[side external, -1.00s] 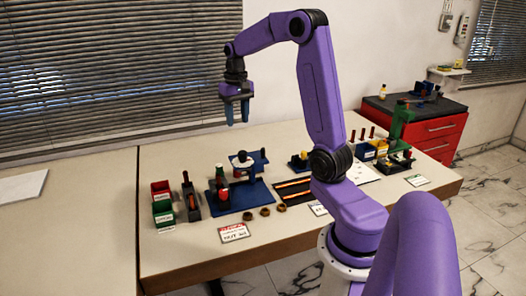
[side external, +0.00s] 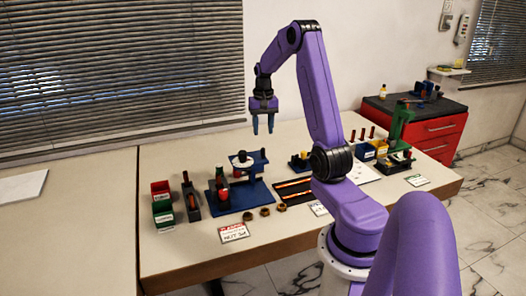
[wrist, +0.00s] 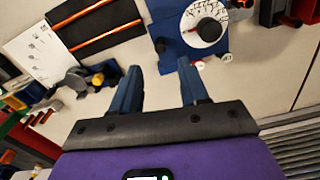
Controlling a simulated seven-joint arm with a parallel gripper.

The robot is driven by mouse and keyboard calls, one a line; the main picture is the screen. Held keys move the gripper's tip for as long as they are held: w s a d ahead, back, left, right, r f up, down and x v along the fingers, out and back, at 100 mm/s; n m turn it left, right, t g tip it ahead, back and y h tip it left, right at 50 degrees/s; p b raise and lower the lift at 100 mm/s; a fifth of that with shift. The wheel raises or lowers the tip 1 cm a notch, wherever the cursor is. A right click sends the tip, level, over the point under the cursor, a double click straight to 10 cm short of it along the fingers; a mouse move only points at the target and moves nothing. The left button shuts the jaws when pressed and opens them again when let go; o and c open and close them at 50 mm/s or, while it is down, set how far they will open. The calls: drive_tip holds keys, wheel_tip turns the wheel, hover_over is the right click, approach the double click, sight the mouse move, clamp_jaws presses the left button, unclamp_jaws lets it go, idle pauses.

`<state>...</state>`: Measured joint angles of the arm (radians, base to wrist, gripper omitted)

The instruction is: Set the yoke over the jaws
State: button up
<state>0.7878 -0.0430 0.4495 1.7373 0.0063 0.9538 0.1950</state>
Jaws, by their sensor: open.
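My gripper (side external: 263,131) is open and empty, pointing down in the air above the back of the bench. Its two blue fingers stand apart in the wrist view (wrist: 158,67), with nothing between them. A blue gauge rig (side external: 235,197) with a round white dial stands on the bench, left of and below my gripper in the side view. The white dial (wrist: 205,22) shows at the top of the wrist view, beyond the fingers. A small dark blue fixture with a yellow part (side external: 299,160) stands right of the rig. I cannot tell which part is the yoke or the jaws.
A black tray with orange strips (side external: 293,190) lies right of the rig. Several brown nuts (side external: 264,212) and a sign (side external: 234,232) lie in front. Red (side external: 160,187) and green (side external: 162,213) bins stand left. A green press (side external: 401,125) stands far right. The bench's back left is clear.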

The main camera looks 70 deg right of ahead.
sight(263, 149)
wheel_tip(263, 149, down, 10)
drive_tip(key=shift+r, duration=0.25)
